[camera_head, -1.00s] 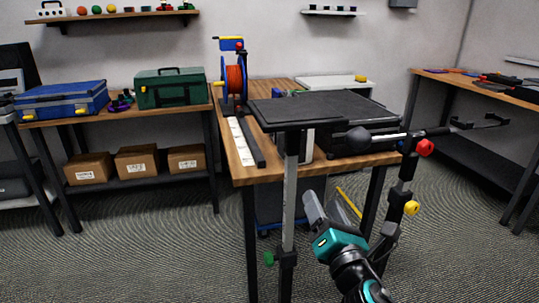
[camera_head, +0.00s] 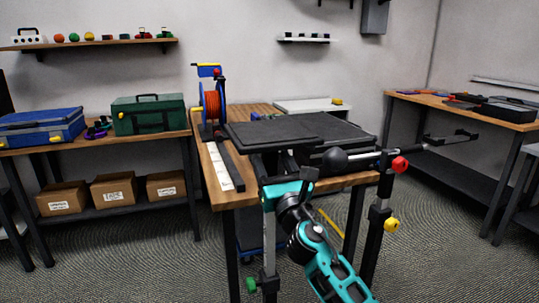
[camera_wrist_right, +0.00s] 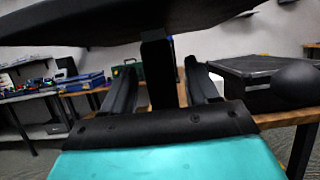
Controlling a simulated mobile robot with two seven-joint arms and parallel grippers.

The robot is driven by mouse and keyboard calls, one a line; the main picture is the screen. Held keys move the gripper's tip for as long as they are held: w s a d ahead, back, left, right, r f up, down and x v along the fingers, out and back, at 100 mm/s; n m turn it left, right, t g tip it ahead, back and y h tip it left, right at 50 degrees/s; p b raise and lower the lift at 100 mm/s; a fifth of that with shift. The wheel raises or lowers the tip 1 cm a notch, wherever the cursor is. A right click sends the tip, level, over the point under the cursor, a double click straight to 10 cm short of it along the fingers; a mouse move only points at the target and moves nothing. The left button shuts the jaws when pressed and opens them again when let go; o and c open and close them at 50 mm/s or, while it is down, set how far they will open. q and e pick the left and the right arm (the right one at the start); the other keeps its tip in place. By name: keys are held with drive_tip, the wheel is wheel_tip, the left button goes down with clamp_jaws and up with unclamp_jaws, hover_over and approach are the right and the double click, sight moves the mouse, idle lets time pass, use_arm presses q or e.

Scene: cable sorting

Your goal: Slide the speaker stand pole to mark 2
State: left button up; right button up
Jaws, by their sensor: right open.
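The speaker stand has a silver pole (camera_head: 268,240) and a flat black top plate (camera_head: 272,133). The pole stands upright in front of the wooden table, with a green knob (camera_head: 250,285) low on its sleeve. My right gripper (camera_head: 286,177) is raised at the upper pole, just under the plate. In the right wrist view my open fingers (camera_wrist_right: 160,70) lie either side of the dark upper pole (camera_wrist_right: 157,82), with gaps visible. The gripper and wrist hide part of the pole in the head view. I cannot read any marks on it. My left gripper is not in view.
A black stand with red (camera_head: 400,164) and yellow (camera_head: 391,225) knobs and a horizontal boom stands close on the right. The wooden table (camera_head: 212,160) behind carries a cable reel (camera_head: 211,104) and a black case (camera_head: 340,150). Shelves and benches line the walls.

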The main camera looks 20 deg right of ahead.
drive_tip(key=shift+x, duration=1.15)
drive_tip(key=shift+c, duration=0.2)
clamp_jaws()
